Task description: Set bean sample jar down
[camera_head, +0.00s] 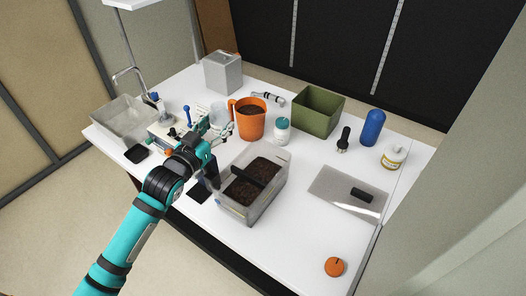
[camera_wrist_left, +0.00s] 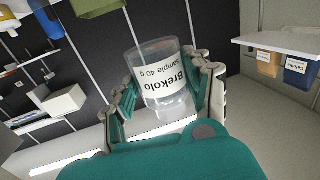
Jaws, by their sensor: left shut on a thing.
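The bean sample jar is a clear jar with a white label reading "Brekolo sample 40 g" in the left wrist view (camera_wrist_left: 160,80). In the head view it shows as a pale clear shape (camera_head: 218,113) at the fingers. My left gripper (camera_head: 218,127) is shut on the jar, with one finger on each side of it in the left wrist view (camera_wrist_left: 163,95). Whether the jar touches the table (camera_head: 310,155) cannot be told. My right gripper is not in view.
An orange mug (camera_head: 249,123) and a white jar with a teal lid (camera_head: 282,132) stand right of the gripper. A clear two-part bin of dark grounds (camera_head: 238,207) lies in front. A green bin (camera_head: 318,112) stands behind. The table's front right is mostly clear.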

